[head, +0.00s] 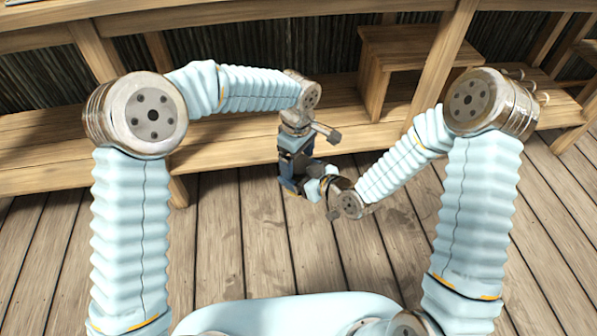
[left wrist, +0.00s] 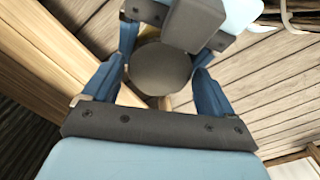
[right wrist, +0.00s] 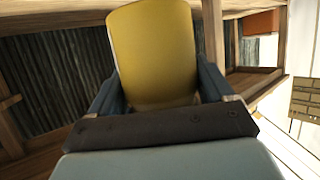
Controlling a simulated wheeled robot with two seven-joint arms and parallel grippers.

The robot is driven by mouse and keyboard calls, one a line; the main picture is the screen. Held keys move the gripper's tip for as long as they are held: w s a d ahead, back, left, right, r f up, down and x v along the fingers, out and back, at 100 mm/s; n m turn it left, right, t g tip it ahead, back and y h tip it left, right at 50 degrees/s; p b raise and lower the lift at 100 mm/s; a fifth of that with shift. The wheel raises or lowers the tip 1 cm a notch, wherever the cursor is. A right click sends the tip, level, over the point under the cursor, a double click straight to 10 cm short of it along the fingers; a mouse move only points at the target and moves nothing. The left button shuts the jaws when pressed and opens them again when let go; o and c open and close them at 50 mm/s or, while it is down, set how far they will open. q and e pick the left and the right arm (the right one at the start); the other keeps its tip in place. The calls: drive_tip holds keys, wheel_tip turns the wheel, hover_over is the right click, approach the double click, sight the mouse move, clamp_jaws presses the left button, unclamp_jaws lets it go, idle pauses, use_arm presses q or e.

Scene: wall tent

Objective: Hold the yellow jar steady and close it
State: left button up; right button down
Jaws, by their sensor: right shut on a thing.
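The yellow jar (right wrist: 152,55) fills the gap between the fingers of my right gripper (right wrist: 160,95) in the right wrist view, and that gripper is shut on it. In the head view the left gripper (head: 291,174) points down close beside the right gripper (head: 325,182), and the arms hide most of the jar.
A wooden bench (head: 230,142) runs along the tent wall just behind my grippers. A wooden post (head: 452,45) and a raised wooden box (head: 400,48) stand to the right. The plank floor (head: 225,240) in front is clear.

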use_arm(q)
drive_tip(key=c, duration=0.8)
drive_tip(key=m, duration=0.4)
drive_tip(key=shift+c, duration=0.3)
drive_tip(key=m, duration=0.6)
drive_tip(key=o, duration=1.2)
drive_tip(key=shift+c, duration=0.2)
drive_tip(key=shift+d, duration=0.1)
